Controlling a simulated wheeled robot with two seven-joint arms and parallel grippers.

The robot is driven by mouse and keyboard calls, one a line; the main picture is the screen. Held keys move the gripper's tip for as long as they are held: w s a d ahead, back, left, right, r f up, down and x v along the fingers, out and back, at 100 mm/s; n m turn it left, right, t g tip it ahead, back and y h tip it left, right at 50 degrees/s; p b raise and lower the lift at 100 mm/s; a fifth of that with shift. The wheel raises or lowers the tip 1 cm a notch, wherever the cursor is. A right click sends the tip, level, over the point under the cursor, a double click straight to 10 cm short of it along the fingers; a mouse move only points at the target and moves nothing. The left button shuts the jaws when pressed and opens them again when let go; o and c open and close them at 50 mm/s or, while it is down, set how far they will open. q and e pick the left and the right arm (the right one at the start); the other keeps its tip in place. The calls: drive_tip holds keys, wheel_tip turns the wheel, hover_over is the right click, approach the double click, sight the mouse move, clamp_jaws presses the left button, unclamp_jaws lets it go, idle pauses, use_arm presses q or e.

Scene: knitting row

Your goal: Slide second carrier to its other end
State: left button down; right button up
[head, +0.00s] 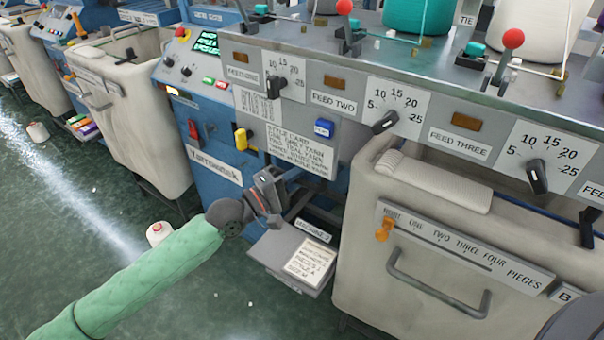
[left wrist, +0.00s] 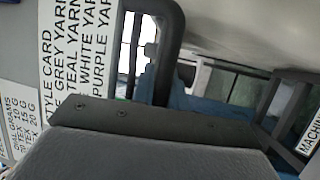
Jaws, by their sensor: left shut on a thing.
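My left gripper (head: 270,195) is low in front of the blue machine, below the style card (head: 285,135). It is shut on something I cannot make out. In the left wrist view a broad grey block (left wrist: 140,155) with a dark screwed plate fills the bottom, and the held thing does not show clearly. On the machine top are dark yarn-feed parts with red balls, one at the back (head: 350,35) and one at the right (head: 500,75), each with a teal block near it. I cannot tell which is the second carrier. My right gripper is not visible; a dark shape sits at the bottom right corner.
A small tray (head: 272,252) with a card is just below my left gripper. A large cream bin (head: 370,270) with a handle and an orange tab (head: 384,230) stands to the right. The feed dials line the front above. Green floor is open at the lower left, with a cone (head: 158,232).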

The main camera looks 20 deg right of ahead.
use_arm(q)
drive_tip(key=c, duration=1.5)
unclamp_jaws()
drive_tip(key=shift+s+f, duration=0.1)
drive_tip(key=shift+f, duration=0.5)
drive_tip(key=shift+c, duration=0.2)
drive_tip(key=shift+o, duration=0.7)
drive_tip(key=shift+r, duration=0.2)
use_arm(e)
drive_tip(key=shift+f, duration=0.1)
